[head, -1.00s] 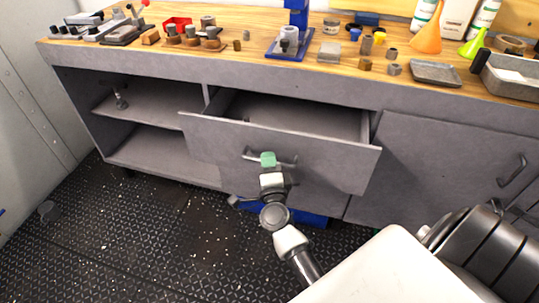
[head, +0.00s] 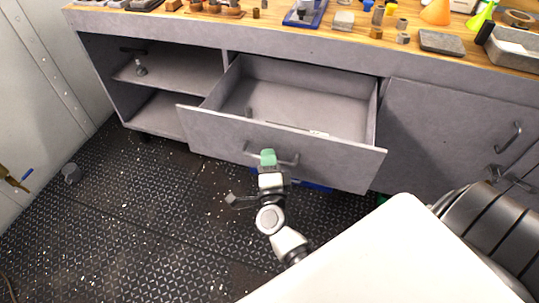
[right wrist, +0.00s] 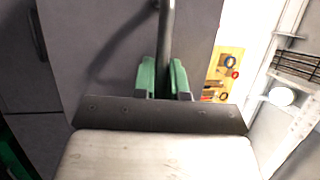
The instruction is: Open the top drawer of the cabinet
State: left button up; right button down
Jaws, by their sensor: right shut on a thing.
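The grey cabinet's top drawer (head: 330,158) is pulled well out, and its inside shows in the head view. A few small items lie in it, too small to name. My right gripper (head: 268,158) is shut on the drawer's dark bar handle (head: 287,161) at the drawer front. In the right wrist view, the green fingers of this gripper (right wrist: 164,78) stand on both sides of the handle bar (right wrist: 166,35), with the grey drawer front behind. My left gripper is not in view.
Open shelves (head: 165,75) are left of the drawer, and a closed cabinet door (head: 450,135) is to its right. The wooden worktop (head: 270,21) above holds tools, funnels and a metal tray (head: 441,41).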

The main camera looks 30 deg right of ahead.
jog(key=c, duration=1.2)
grip_release()
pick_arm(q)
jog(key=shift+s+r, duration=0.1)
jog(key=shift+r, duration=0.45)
pick_arm(e)
jog(key=v, duration=1)
jog(key=shift+s+a+f, duration=0.1)
jog(key=shift+s+a, duration=0.1)
jog(key=shift+s, duration=0.15)
